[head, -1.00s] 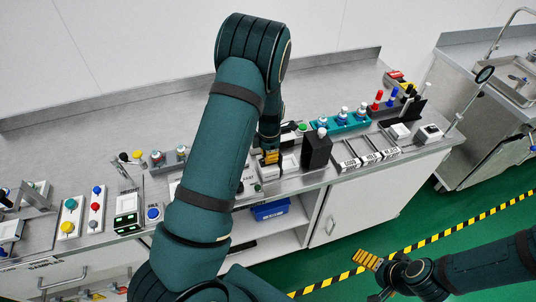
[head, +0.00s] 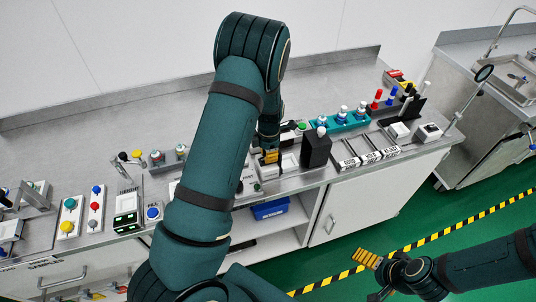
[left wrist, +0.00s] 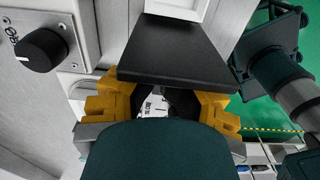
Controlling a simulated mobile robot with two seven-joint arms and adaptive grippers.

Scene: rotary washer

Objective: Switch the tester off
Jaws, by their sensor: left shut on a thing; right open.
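My left gripper (head: 271,157) has yellow fingers and is low over the bench, at a pale boxy unit (head: 285,167) that may be the tester; no name on it is readable. In the left wrist view the fingers (left wrist: 165,104) are shut on a dark part between them, mostly hidden behind the gripper body. A black slab (left wrist: 175,50) lies just beyond the fingertips. To its left, a black round knob (left wrist: 40,50) with a white mark sits on a pale panel. My right gripper (head: 373,277) is open and empty, over the floor in front of the bench.
A black block (head: 316,148) stands just right of the left gripper. Labelled trays (head: 368,158) and a teal rack (head: 342,123) are farther right. A green-lit display box (head: 126,222) and a blue button (head: 153,213) are left of my arm.

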